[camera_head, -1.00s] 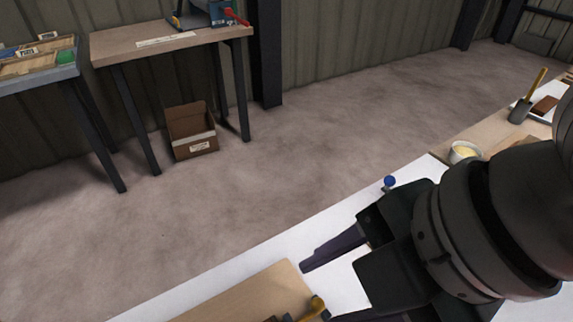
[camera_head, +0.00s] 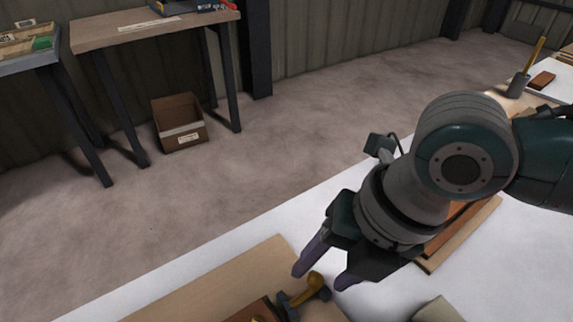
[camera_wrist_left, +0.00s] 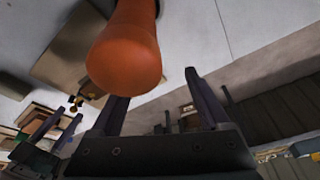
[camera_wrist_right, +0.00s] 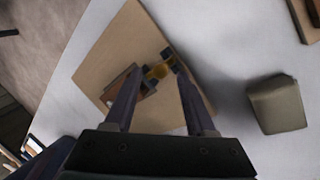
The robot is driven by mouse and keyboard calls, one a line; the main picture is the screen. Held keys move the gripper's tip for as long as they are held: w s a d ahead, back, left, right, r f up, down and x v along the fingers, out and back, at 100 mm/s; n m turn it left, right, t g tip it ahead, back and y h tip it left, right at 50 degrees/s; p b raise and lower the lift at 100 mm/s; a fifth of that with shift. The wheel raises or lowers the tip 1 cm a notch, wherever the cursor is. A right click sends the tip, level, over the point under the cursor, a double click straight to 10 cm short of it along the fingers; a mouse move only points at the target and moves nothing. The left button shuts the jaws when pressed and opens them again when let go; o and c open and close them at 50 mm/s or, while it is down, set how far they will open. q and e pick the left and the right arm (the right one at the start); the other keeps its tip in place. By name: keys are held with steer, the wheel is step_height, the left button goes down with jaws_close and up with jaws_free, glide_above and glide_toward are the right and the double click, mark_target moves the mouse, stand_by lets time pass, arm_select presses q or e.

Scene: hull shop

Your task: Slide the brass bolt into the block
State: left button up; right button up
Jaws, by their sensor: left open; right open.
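The brass bolt (camera_head: 315,281) sits on a light wooden board (camera_head: 215,284), with its rounded end up and dark metal parts beside it. It also shows in the right wrist view (camera_wrist_right: 158,71). A dark brown block (camera_wrist_right: 122,86) lies next to it, partly hidden by a finger; its edge shows in the head view (camera_head: 254,311). My right gripper (camera_head: 320,272) is open, its fingers around or just above the bolt; I cannot tell whether they touch it. My left gripper (camera_wrist_left: 155,88) is open, absent from the head view, and apart from the bolt.
A large orange rounded object (camera_wrist_left: 125,60) is close in front of the left wrist camera. A grey-green block (camera_wrist_right: 277,104) lies right of the board on the white table. A cardboard box (camera_head: 180,122) stands on the floor below a side bench (camera_head: 140,28).

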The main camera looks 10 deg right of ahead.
steer(key=shift+a+f, duration=0.15)
steer(key=shift+f, duration=0.3)
steer(key=shift+c, duration=0.3)
jaws_close()
stand_by(0.9)
